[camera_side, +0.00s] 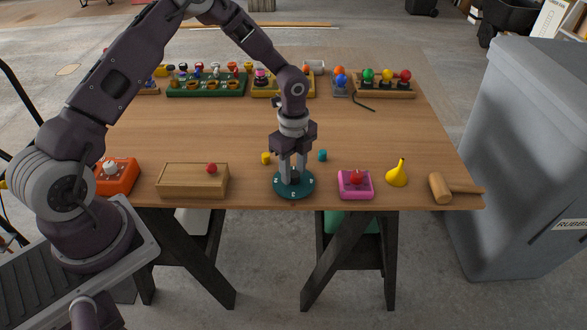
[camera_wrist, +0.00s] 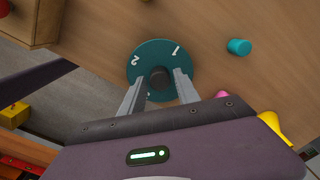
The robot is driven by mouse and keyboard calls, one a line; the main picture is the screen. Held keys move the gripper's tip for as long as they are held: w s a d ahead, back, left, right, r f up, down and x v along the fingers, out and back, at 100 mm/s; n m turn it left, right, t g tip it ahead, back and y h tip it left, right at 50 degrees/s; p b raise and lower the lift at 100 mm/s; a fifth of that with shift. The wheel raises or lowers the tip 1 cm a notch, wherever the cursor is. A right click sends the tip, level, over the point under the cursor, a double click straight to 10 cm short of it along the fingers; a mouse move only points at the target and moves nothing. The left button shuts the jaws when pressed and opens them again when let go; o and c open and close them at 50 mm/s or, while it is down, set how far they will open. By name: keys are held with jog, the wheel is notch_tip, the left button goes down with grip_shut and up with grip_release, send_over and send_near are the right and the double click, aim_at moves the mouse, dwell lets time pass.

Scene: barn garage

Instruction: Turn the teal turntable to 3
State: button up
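The teal turntable (camera_side: 281,190) is a round disc at the table's front edge, below my gripper (camera_side: 294,172). In the wrist view the turntable (camera_wrist: 150,51) shows a 2 at its upper left and a 1 at its upper right. Part of another mark shows at its lower edge, too covered to read. A dark round knob (camera_wrist: 160,77) stands at its centre. The two fingers of my gripper (camera_wrist: 161,74) point down on either side of the knob, apart, with small gaps seeming to show. The gripper hides the disc's near part.
A wooden box (camera_side: 190,182) with a red knob stands left of the turntable, a pink box (camera_side: 355,191) right. A yellow cylinder (camera_side: 266,158) and a teal cylinder (camera_side: 322,155) lie just behind. The middle table is clear.

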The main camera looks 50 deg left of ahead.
jog(key=shift+r, duration=4)
jog(key=s+r+n+t+y, duration=0.2)
jog(key=s+r+n, duration=0.8)
jog(key=r, duration=0.8)
jog(key=s+d+r+n+t+h, duration=0.1)
jog(key=s+n, duration=0.3)
jog(key=s, duration=0.5)
jog(key=s+d+r+n+t+h, duration=0.1)
jog(key=s+n, duration=0.3)
jog(key=s, duration=0.5)
jog(key=shift+s+d+r+t, duration=0.2)
jog(key=shift+d+r+t, duration=0.2)
jog(key=shift+r+t, duration=0.45)
